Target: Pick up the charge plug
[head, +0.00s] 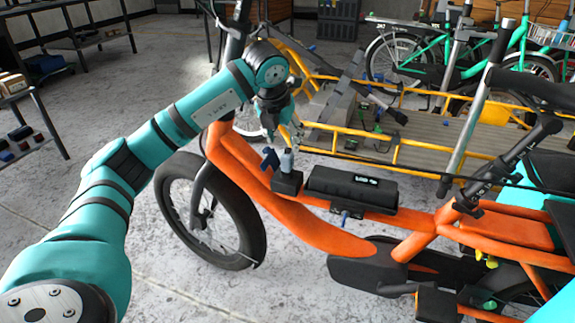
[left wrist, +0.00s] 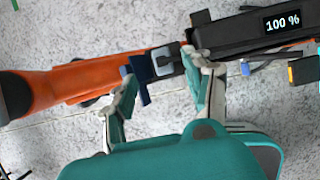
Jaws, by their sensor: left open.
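The charge plug (head: 287,161) is a small grey upright piece on a black block on the orange bike frame (head: 330,235), just left of the black battery (head: 350,188). A blue piece (head: 269,158) sits close on its left. My left gripper (head: 287,138) points down just above the plug. In the left wrist view the open fingers (left wrist: 162,72) stand on either side of the grey plug (left wrist: 166,57) and the dark blue piece (left wrist: 139,79). I cannot tell whether a finger touches either. The battery display (left wrist: 283,22) reads 100 %. My right gripper is not in view.
A yellow-framed cargo bike (head: 400,145) stands behind, with teal bikes (head: 465,60) farther back. The orange bike's front wheel (head: 212,210) is left of the plug. Shelves (head: 20,105) with small items stand at the far left. Grey floor is clear between.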

